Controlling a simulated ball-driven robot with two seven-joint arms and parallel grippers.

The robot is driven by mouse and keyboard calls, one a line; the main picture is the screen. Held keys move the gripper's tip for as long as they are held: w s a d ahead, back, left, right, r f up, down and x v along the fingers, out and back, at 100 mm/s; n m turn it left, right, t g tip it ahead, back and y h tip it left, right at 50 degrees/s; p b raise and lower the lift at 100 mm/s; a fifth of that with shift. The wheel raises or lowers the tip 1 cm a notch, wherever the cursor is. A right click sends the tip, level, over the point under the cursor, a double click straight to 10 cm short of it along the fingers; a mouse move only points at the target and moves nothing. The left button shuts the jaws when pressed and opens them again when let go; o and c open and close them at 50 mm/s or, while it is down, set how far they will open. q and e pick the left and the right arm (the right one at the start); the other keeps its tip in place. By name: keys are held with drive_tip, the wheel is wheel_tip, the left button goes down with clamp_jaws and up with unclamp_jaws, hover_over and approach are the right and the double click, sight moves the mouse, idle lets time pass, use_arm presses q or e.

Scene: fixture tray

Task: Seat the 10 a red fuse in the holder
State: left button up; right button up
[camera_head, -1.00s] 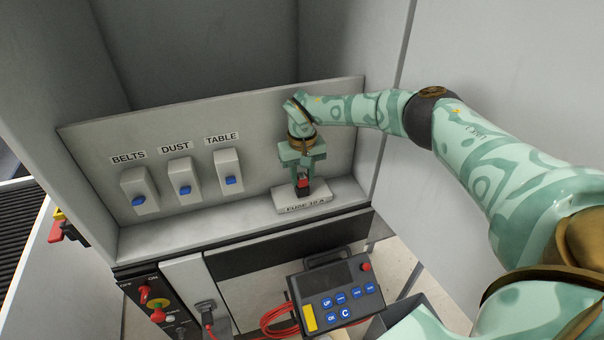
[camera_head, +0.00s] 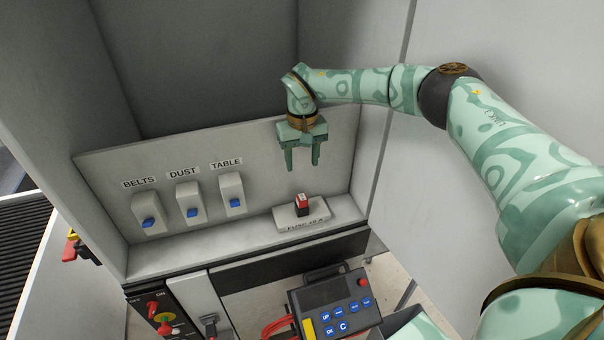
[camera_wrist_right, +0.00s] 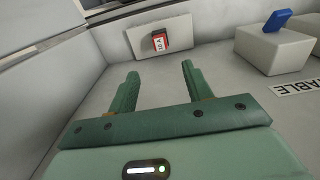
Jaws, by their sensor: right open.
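The red fuse (camera_head: 302,202) stands upright in the fuse holder (camera_head: 318,214), a pale block with a FUSE label on its front. In the right wrist view the fuse (camera_wrist_right: 160,42) shows a white label face and sits on the holder block (camera_wrist_right: 178,35). My right gripper (camera_head: 302,170) is above the fuse, fingers pointing down, open and empty, clear of it. In the right wrist view the two fingers (camera_wrist_right: 158,80) are apart with nothing between them. The fuse's lower end is hidden in the holder, so its depth cannot be told. My left gripper is not in view.
Three switch boxes with blue levers, labelled BELTS (camera_head: 149,213), DUST (camera_head: 190,203) and TABLE (camera_head: 231,194), stand left of the holder. Cabinet walls close in behind and to the right. A control pendant (camera_head: 335,302) with blue buttons is below the front ledge.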

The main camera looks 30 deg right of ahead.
drive_tip(key=shift+r, duration=1.55)
